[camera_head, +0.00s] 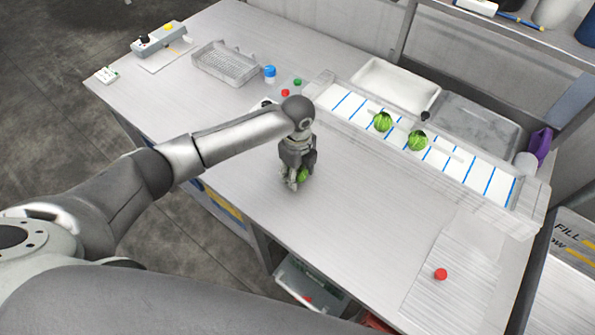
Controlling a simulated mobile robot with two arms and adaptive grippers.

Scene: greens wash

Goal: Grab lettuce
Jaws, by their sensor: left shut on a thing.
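My left gripper (297,181) reaches in from the left and points down over the middle of the metal table. It is shut on a green lettuce (303,174), which is mostly hidden by the fingers. Whether the lettuce touches the tabletop is hard to tell. Two more green lettuces, one on the left (382,122) and one on the right (417,140), sit on the white conveyor strip (452,164) with blue lines. My right gripper is not in view.
Behind the strip are a white tray (392,80) and a grey basin (470,124). A wire basket (225,62), a blue-capped jar (269,73) and a control box (160,40) stand at the back left. A red ball-like object (440,274) lies front right. The table's front middle is clear.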

